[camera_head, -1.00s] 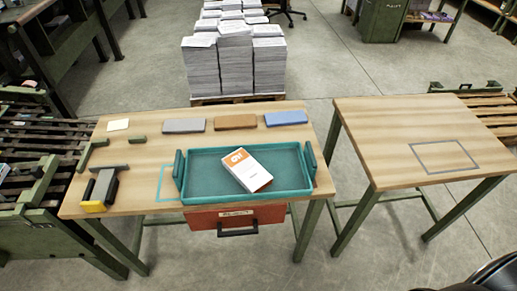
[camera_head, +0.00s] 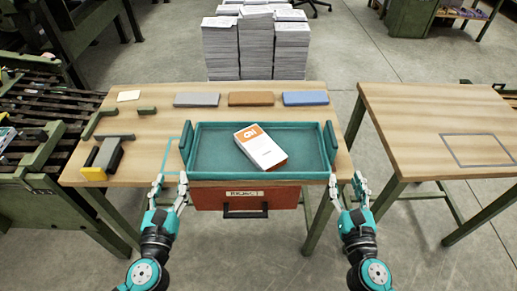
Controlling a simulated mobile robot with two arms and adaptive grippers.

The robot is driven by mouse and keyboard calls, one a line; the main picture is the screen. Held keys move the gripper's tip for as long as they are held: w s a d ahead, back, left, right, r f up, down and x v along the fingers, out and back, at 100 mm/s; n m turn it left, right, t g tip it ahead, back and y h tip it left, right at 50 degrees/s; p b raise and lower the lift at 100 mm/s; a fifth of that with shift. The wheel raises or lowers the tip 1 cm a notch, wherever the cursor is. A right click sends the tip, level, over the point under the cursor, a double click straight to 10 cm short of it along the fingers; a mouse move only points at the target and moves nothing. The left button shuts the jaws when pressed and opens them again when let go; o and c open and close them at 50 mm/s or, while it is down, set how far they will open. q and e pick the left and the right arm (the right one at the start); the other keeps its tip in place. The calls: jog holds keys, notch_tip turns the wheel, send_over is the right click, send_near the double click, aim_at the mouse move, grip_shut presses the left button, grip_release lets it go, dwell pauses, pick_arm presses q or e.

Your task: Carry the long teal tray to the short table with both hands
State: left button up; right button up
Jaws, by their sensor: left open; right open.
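The long teal tray (camera_head: 215,165) lies on the wooden table at its front edge, with an upright handle at each end. An orange and white box (camera_head: 262,147) lies tilted inside it. My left gripper (camera_head: 170,184) is open and empty in front of the table, just below the tray's left handle (camera_head: 187,143). My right gripper (camera_head: 347,183) is open and empty, below the tray's right handle (camera_head: 330,140). Neither appears to touch the tray. The short table (camera_head: 420,125) stands to the right with a grey outlined rectangle (camera_head: 478,150) on its top.
A gap separates the two tables. Grey (camera_head: 197,99), brown (camera_head: 251,98) and blue (camera_head: 305,98) blocks lie behind the tray. A yellow and grey tool (camera_head: 103,160) lies left. A red drawer (camera_head: 280,197) hangs under the table's front. Paper stacks (camera_head: 256,45) stand behind.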

aim_at(184, 132)
pick_arm(q)
jog(key=shift+w, duration=0.1)
pick_arm(e)
jog(key=shift+w, duration=0.1)
pick_arm(q)
jog(key=w, duration=1.7)
jog(key=shift+w, duration=0.15)
pick_arm(e)
jog(key=w, duration=1.7)
jog(key=shift+w, duration=0.15)
pick_arm(q)
grip_shut()
pick_arm(e)
grip_shut()
